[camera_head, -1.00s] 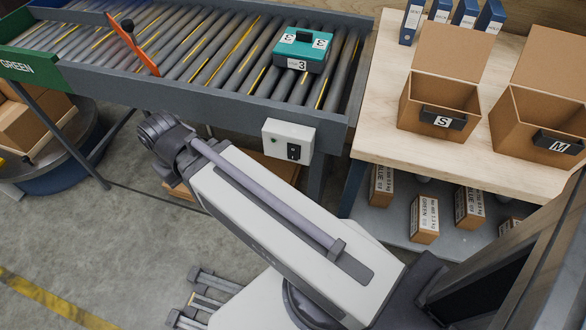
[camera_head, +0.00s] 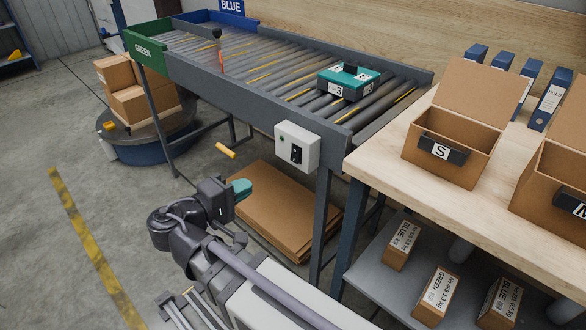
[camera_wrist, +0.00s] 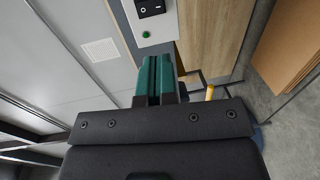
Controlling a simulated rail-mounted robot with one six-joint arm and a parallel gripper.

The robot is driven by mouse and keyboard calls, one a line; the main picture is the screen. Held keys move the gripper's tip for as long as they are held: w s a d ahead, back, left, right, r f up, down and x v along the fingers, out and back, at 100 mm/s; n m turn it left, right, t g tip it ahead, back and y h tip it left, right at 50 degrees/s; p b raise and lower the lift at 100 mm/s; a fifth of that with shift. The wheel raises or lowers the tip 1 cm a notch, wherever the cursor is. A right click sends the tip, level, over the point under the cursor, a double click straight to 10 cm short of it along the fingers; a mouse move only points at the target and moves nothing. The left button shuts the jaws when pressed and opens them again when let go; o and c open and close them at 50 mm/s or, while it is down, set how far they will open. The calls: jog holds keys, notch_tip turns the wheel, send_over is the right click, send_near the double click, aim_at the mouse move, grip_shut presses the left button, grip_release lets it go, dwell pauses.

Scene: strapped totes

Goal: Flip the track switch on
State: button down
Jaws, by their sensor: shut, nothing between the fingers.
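The track switch (camera_head: 296,153) is a black rocker on a pale box (camera_head: 312,150) fixed to the conveyor's side near its right end. A green light sits beside the rocker. In the wrist view the rocker (camera_wrist: 151,8) shows white "I" and "O" marks at the top edge, with the green light (camera_wrist: 146,34) below it. I cannot tell which side is pressed. My gripper (camera_head: 243,187), with teal fingers, is below and left of the box in the head view, apart from it. In the wrist view its fingers (camera_wrist: 156,64) are shut and empty, pointing toward the box.
The roller conveyor (camera_head: 250,98) carries a teal tote (camera_head: 346,80). A wooden table (camera_head: 390,165) with open cartons stands at right. Flat cardboard (camera_head: 283,208) lies under the conveyor. A yellow bar (camera_head: 226,151) shows beyond my gripper.

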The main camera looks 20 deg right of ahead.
aim_at(294, 161)
jog(key=b+x, duration=0.1)
jog(key=x, duration=1.3)
jog(key=shift+s+d+f+b, duration=0.1)
jog(key=shift+b, duration=0.3)
